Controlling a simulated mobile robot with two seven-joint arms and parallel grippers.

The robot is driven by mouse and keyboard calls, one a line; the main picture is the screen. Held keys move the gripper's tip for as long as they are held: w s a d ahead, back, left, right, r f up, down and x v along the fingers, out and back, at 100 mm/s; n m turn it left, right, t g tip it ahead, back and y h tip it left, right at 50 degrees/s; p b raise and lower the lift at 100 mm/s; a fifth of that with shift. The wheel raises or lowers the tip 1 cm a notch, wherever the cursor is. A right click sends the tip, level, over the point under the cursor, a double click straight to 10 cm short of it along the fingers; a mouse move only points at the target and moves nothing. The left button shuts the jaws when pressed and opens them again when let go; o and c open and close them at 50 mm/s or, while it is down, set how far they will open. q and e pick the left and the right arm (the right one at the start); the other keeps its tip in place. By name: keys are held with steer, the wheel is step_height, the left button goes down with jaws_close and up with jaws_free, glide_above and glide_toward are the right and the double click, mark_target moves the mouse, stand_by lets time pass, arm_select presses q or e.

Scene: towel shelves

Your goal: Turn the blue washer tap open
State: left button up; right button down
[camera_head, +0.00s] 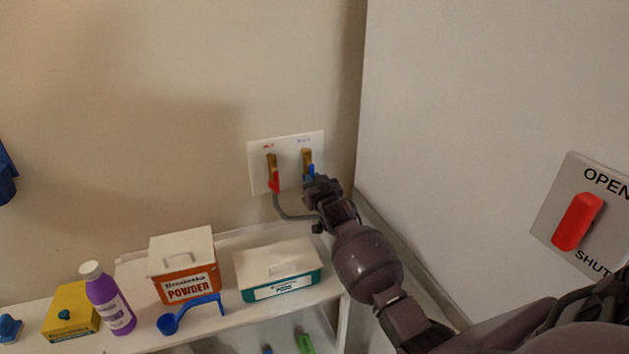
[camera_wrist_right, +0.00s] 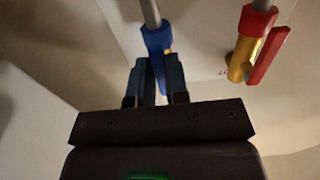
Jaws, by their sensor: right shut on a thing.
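The blue washer tap (camera_head: 311,170) is on a white wall plate (camera_head: 287,145), right of the red tap (camera_head: 273,180). Both have brass bodies. My right gripper (camera_head: 316,184) is at the blue tap's handle and hides its lower part. In the right wrist view my right gripper (camera_wrist_right: 160,75) has its two fingers on either side of the blue handle (camera_wrist_right: 157,42), shut on it. The red tap (camera_wrist_right: 253,45) stands apart to the right there, and a grey hose runs up from each tap. My left gripper is not in view.
A shelf below holds a yellow box (camera_head: 70,313), a purple bottle (camera_head: 110,300), a powder box (camera_head: 183,265), a blue scoop (camera_head: 190,312) and a teal-and-white box (camera_head: 278,270). A white panel (camera_head: 470,130) stands close right, with a red OPEN/SHUT lever (camera_head: 577,222).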

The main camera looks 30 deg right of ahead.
steer(key=c, duration=1.1)
jaws_free()
steer(key=v, duration=1.1)
steer(key=shift+b, duration=0.35)
steer(key=shift+w, duration=0.1)
